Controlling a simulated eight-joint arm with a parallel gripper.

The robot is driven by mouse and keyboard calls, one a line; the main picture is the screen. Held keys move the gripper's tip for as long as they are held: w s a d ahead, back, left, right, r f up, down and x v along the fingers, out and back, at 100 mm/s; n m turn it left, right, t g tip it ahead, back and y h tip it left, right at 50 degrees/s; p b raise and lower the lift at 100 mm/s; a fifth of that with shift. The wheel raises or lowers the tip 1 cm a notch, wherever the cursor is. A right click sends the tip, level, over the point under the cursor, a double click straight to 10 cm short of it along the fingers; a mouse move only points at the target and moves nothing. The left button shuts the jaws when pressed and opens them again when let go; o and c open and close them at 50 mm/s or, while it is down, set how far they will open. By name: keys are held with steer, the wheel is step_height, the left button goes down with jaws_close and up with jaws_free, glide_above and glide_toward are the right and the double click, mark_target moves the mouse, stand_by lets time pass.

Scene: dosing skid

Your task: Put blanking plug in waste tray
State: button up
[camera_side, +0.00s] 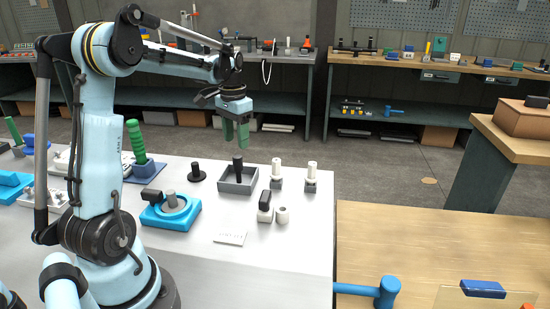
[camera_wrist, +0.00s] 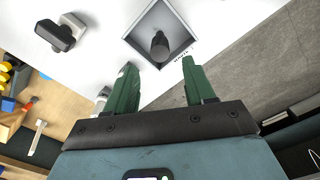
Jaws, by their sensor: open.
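A dark cylindrical plug (camera_side: 238,167), which looks like the blanking plug, stands upright inside the square grey waste tray (camera_side: 237,188). In the wrist view the plug (camera_wrist: 159,46) is within the walls of the tray (camera_wrist: 176,27), whose edge bears a printed label. My gripper (camera_side: 236,142) has green fingers and hangs above the tray, apart from the plug. In the wrist view its fingers (camera_wrist: 159,66) are spread wide with nothing between them.
A dark flanged knob (camera_side: 197,173) stands left of the tray. Two pale-topped fittings (camera_side: 277,175) stand to its right. A blue fixture (camera_side: 171,213) and a black-handled valve (camera_side: 265,206) are in front. A wooden table with a blue hammer (camera_side: 384,291) adjoins at right.

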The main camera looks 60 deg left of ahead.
steer(key=d+r+m+t+y, duration=0.1)
steer(key=d+r+t, duration=0.3)
steer(key=d, duration=0.9)
steer(key=s+d+f+t, duration=0.1)
steer(key=s+d, duration=0.2)
steer(key=d, duration=0.3)
steer(key=s+d+f+m+t+h, duration=0.1)
steer(key=s+d+f+t, duration=0.1)
steer(key=d, duration=0.4)
steer(key=shift+s+d, duration=0.25)
steer(key=shift+s, duration=0.5)
